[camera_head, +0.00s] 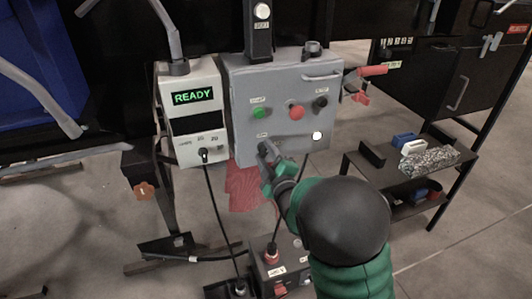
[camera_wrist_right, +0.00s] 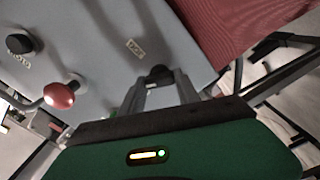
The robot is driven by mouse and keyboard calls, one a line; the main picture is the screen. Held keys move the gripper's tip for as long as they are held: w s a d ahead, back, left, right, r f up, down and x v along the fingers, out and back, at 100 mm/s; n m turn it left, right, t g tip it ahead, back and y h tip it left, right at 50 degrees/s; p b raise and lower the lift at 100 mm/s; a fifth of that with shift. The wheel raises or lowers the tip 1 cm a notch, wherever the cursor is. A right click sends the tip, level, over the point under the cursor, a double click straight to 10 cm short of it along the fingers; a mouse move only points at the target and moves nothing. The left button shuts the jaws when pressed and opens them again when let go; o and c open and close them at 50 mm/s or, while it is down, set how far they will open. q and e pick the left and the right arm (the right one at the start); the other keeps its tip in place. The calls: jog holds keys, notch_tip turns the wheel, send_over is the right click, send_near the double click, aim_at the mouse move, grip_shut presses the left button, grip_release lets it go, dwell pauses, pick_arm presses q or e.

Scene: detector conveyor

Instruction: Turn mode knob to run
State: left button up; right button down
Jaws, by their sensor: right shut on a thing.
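My right gripper (camera_head: 267,152) reaches the lower left part of the grey control box (camera_head: 275,83). In the right wrist view the two fingers of my right gripper (camera_wrist_right: 160,85) stand on either side of a small black knob (camera_wrist_right: 160,73) and are shut on it. A small label (camera_wrist_right: 135,48) lies beside the knob, too small to read surely. In the head view my gripper hides this knob. Which way the knob points cannot be told. My left gripper is in neither view.
The box also has a green button (camera_head: 258,113), a red button (camera_head: 296,111), a black knob (camera_head: 320,102) and a white lamp (camera_head: 316,135). To its left a display panel (camera_head: 193,97) reads READY and has its own black knob (camera_head: 204,154). A shelf (camera_head: 385,178) stands at right.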

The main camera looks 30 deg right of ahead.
jog(key=n, duration=0.3)
jog(key=n+p, duration=0.1)
jog(key=n, duration=0.1)
jog(key=shift+a+f, duration=0.2)
jog(key=shift+f, duration=0.1)
jog(key=shift+n, duration=0.3)
jog(key=shift+f, duration=0.15)
jog(key=c, duration=0.9)
grip_release()
jog(key=shift+r, duration=0.2)
